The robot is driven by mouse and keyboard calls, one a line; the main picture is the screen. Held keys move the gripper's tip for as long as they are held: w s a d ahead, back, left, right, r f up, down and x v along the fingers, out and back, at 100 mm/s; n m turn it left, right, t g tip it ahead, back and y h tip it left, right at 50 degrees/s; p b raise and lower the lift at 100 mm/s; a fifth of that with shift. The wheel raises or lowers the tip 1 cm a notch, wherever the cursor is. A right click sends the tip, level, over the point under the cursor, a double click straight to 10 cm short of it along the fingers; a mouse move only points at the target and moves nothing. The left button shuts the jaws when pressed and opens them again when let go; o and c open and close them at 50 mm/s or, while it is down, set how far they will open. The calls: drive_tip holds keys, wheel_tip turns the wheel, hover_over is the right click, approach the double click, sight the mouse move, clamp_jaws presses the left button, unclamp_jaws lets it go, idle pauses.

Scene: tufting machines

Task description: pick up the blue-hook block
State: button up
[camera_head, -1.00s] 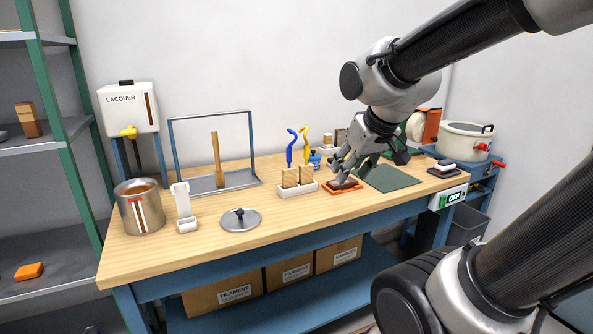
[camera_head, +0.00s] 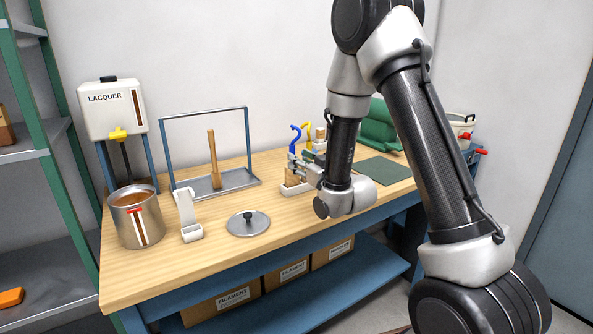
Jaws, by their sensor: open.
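The blue-hook block (camera_head: 290,176) is a light wooden block in a small white tray (camera_head: 292,190) on the workbench, and a curved blue hook (camera_head: 296,131) rises above it. My gripper (camera_head: 294,165) is open at the block, just below the hook, reaching in from the right. It covers part of the block and the lower hook. I cannot tell whether the fingers touch it. A yellow hook (camera_head: 308,133) stands just right of the blue one; the block below it is mostly hidden behind my gripper and arm.
A round lid (camera_head: 248,226), a white holder (camera_head: 187,218) and a metal pot (camera_head: 137,218) stand to the left. A metal frame with a tray (camera_head: 230,182) is behind. A green mat (camera_head: 385,171) lies right of my arm.

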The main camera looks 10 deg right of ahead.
drive_tip(key=x, duration=0.6)
drive_tip(key=shift+w+d, duration=0.2)
drive_tip(key=shift+w, duration=0.15)
clamp_jaws()
